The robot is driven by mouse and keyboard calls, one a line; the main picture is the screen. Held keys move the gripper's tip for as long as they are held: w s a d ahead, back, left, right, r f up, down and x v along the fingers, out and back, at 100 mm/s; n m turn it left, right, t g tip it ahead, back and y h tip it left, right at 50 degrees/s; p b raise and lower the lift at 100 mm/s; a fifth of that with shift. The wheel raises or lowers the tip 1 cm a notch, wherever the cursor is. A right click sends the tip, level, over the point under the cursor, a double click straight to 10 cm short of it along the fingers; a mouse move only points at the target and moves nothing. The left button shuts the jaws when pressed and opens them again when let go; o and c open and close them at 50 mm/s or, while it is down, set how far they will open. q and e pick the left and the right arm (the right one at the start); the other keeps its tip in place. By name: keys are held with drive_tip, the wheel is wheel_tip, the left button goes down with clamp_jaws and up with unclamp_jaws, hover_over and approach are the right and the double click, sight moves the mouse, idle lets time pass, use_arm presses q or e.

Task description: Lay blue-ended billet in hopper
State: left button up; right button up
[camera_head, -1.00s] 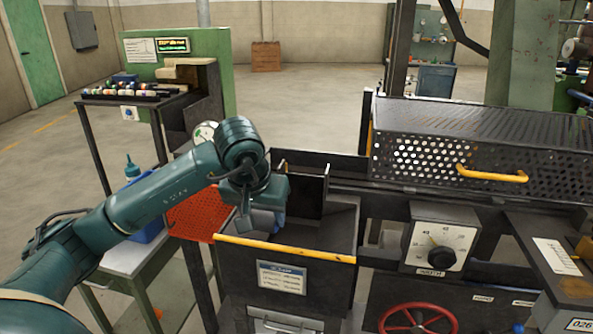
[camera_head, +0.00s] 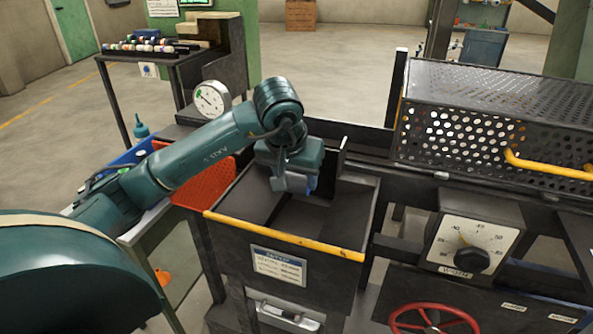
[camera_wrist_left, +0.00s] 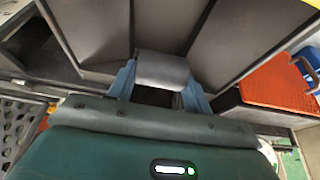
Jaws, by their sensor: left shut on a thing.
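The hopper (camera_head: 230,240) is an open dark metal box with a yellow front edge and a label on its front. My left gripper (camera_head: 293,187) hangs over the hopper's opening, toward its back, pointing down. In the left wrist view, the blue-grey fingers of my gripper (camera_wrist_left: 160,88) are shut on a grey cylindrical billet (camera_wrist_left: 163,69). The billet lies crosswise between the fingers, and no blue end can be made out. Dark inner walls of the hopper (camera_wrist_left: 222,45) show beyond it; the gap below the billet is hard to judge. My right gripper is out of view.
A rack (camera_head: 135,52) with several colour-ended billets stands at back left beside a dial gauge (camera_head: 211,98). A red perforated panel (camera_head: 190,178) is left of the hopper. A perforated cover (camera_head: 475,110), control dial (camera_head: 468,245) and red handwheel (camera_head: 437,320) are at right.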

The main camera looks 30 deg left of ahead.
sight(296, 192)
use_arm(q)
wheel_tip(296, 192, down, 4)
drive_tip(key=shift+f+b, duration=0.1)
drive_tip(key=shift+b, duration=1.15)
drive_tip(key=shift+f+b, duration=0.5)
drive_tip(key=shift+f, duration=0.3)
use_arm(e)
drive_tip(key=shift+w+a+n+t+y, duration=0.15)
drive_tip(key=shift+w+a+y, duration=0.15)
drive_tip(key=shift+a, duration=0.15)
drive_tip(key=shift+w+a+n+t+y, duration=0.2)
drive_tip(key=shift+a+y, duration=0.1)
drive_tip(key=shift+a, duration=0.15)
use_arm(q)
drive_tip(key=o, duration=1.1)
drive_tip(key=shift+c, duration=0.2)
drive_tip(key=o, duration=0.4)
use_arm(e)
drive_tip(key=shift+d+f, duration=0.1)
use_arm(q)
drive_tip(key=shift+f, duration=0.1)
